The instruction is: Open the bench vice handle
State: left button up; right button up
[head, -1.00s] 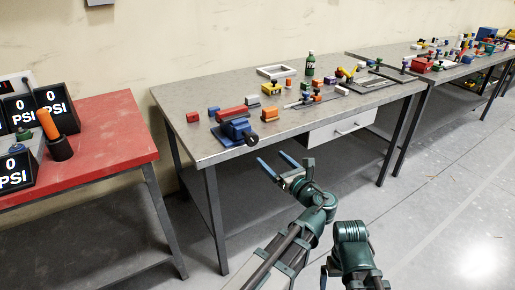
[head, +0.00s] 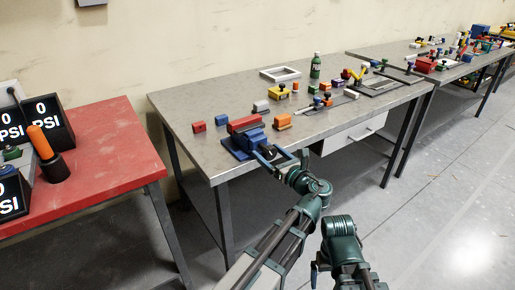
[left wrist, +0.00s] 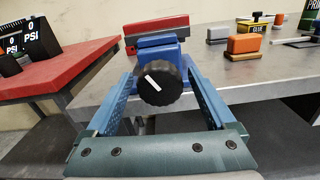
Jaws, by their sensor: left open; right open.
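The bench vice (head: 243,141) is blue with a red bar (head: 244,123) and sits at the front left edge of the grey workbench. In the left wrist view the vice (left wrist: 158,48) faces me, and its handle is a round black knob (left wrist: 161,84) with a white mark. My left gripper (head: 279,156) is at the vice's front. In the left wrist view its blue fingers (left wrist: 160,88) are open, one on each side of the knob, with gaps visible. My right gripper (head: 318,272) is low at the front, only partly visible, beside the right arm.
A red table (head: 100,160) with PSI gauges (head: 50,122) stands at left. The floor between the tables and to the right is clear.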

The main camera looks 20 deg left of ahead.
pick_arm(q)
jog(key=shift+w+a, duration=0.15)
jog(key=c, duration=1.4)
